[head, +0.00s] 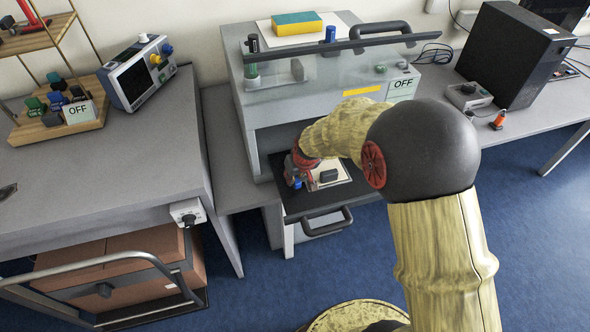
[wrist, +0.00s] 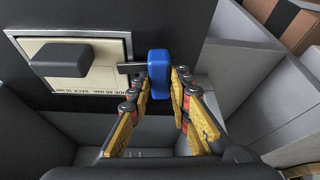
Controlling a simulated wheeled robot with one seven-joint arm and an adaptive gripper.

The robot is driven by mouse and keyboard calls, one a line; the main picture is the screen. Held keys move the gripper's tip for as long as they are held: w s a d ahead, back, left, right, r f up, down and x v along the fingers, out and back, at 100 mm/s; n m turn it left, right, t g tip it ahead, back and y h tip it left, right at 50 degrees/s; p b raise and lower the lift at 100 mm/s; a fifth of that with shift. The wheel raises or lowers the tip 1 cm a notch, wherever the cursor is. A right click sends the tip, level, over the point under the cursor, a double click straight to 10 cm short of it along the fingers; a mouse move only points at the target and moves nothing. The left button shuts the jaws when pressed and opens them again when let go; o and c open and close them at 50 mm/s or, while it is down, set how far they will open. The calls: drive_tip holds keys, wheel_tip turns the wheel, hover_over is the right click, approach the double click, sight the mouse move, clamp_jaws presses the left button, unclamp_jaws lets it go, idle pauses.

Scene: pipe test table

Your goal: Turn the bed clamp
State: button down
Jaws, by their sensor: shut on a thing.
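A blue clamp knob (wrist: 158,66) with a dark stem stands at the right edge of the cream plate (wrist: 110,47) in the wrist view. My gripper (wrist: 163,82) has its yellow fingers on either side of the knob and is shut on it. In the head view my gripper (head: 298,167) is at the left side of the pulled-out dark bed (head: 358,188), and a bit of the blue knob (head: 297,184) shows below it. My arm hides part of the bed.
A dark block (wrist: 61,60) lies on the plate, left of the knob. The grey machine (head: 245,113) with a clear hood (head: 325,68) stands behind the bed, with an OFF sign (head: 403,84). A black handle (head: 326,222) is at the bed's front.

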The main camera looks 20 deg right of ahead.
drive_tip(key=shift+m+p, duration=0.7)
drive_tip(key=shift+p, duration=0.5)
drive_tip(key=c, duration=1.6)
unclamp_jaws()
drive_tip(key=shift+c, duration=0.2)
drive_tip(key=v, duration=1.2)
drive_tip(key=shift+a, duration=0.3)
drive_tip(key=shift+s+f, duration=0.1)
